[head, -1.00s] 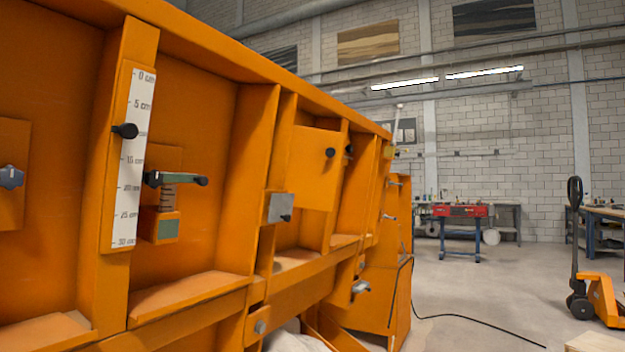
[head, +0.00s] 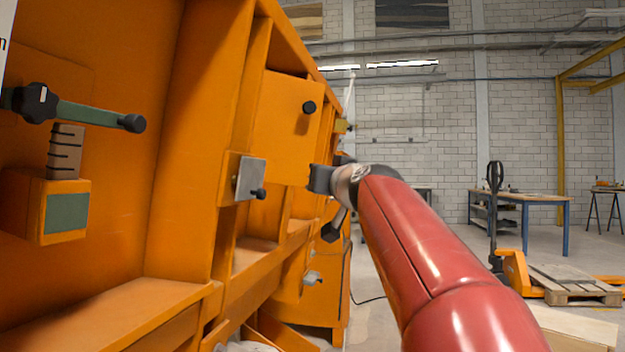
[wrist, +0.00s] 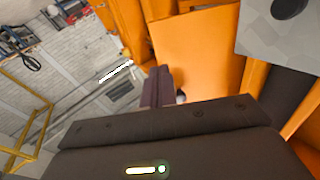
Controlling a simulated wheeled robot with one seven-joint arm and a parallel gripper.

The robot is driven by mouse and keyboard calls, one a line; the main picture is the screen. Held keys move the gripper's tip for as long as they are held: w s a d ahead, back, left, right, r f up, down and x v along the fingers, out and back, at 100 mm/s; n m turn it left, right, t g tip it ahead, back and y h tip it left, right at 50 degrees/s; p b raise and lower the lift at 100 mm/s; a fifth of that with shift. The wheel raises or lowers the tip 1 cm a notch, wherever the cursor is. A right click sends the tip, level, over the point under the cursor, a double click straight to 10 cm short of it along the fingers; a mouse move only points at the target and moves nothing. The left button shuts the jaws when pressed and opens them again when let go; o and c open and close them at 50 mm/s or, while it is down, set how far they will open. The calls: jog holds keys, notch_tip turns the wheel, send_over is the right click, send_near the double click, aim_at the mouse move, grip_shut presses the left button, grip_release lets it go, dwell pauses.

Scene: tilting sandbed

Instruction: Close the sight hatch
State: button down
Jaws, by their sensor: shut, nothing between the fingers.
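An orange panel with a round black knob (head: 309,107), which looks like the sight hatch (head: 282,130), sits between upright ribs of the orange sandbed wall. Below it the recess is uncovered. A small grey metal plate (head: 249,180) with a black knob is at its lower left. My gripper (head: 318,179) is shut and empty, to the right of the plate and below the panel's knob. In the wrist view the shut fingers (wrist: 157,84) point towards the panel (wrist: 195,55), and the grey plate (wrist: 270,45) is at upper right. I cannot tell whether the fingers touch anything.
A green lever with a black grip (head: 90,114) sticks out on the near left, above an orange block with a green face (head: 66,213). Ribs and ledges of the wall stand close on the left. A pallet truck (head: 512,265) and workbench (head: 525,197) are at right, beyond open floor.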

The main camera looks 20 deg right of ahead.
aim_at(304, 172)
jog(key=w+p, duration=0.1)
jog(key=w, duration=0.3)
jog(key=w+p, duration=0.2)
jog(key=w, duration=0.2)
jog(key=w+r+p, duration=0.1)
jog(key=w+p, duration=0.1)
jog(key=w, duration=0.2)
jog(key=shift+d+r, duration=0.1)
jog(key=shift+d, duration=0.25)
jog(key=shift+w+p, duration=0.4)
jog(key=shift+w, duration=0.05)
